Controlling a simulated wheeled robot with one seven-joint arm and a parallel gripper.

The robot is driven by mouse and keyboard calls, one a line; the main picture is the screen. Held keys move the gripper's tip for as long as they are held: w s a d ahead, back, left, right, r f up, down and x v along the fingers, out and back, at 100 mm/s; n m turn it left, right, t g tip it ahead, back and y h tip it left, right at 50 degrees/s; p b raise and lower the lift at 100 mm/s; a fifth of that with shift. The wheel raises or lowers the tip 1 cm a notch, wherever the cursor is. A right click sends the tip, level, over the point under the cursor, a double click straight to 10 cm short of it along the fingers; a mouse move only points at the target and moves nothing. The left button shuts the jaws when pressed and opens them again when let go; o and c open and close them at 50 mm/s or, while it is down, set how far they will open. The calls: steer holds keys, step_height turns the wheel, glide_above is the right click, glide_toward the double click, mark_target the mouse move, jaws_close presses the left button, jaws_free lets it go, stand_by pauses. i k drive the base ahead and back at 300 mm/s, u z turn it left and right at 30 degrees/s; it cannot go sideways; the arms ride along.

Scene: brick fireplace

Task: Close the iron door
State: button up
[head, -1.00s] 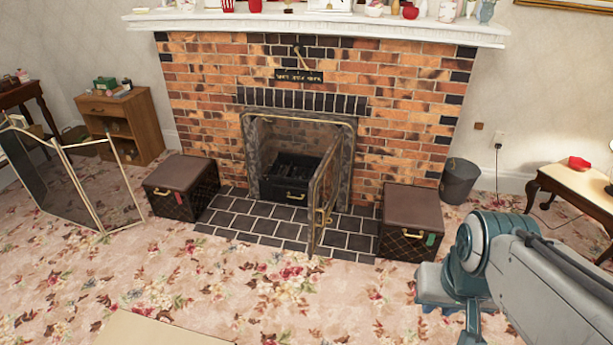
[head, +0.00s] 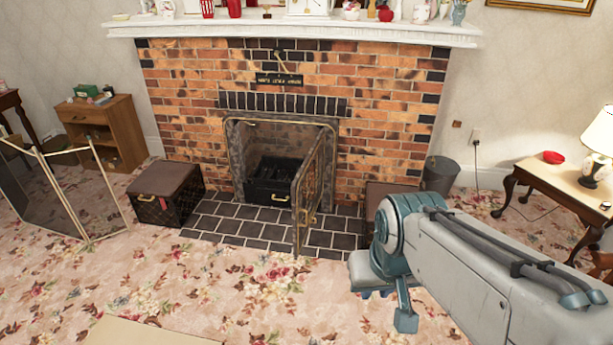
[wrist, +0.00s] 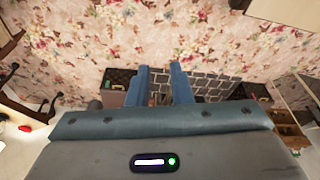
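The iron door (head: 309,192) hangs on the right side of the fireplace opening. It is swung well out over the dark tiled hearth (head: 240,231), nearly edge-on to the head view, with brass-coloured fittings on it. The black grate (head: 269,186) shows in the opening to its left. My gripper (head: 384,296) is to the right of and nearer than the door, apart from it. In the wrist view its two blue fingers (wrist: 162,70) stand apart with a gap between them and hold nothing I can make out. The wrist view does not show the door clearly.
A dark box (head: 166,194) stands left of the hearth. Another box (head: 385,194) on the right is partly hidden behind my arm. A folding screen (head: 68,195) stands at far left. A bin (head: 440,175) and side table (head: 540,178) are at right.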

mark_target(306, 194)
steer(key=u, duration=0.15)
steer(key=i, duration=0.95)
steer(key=u, duration=0.5)
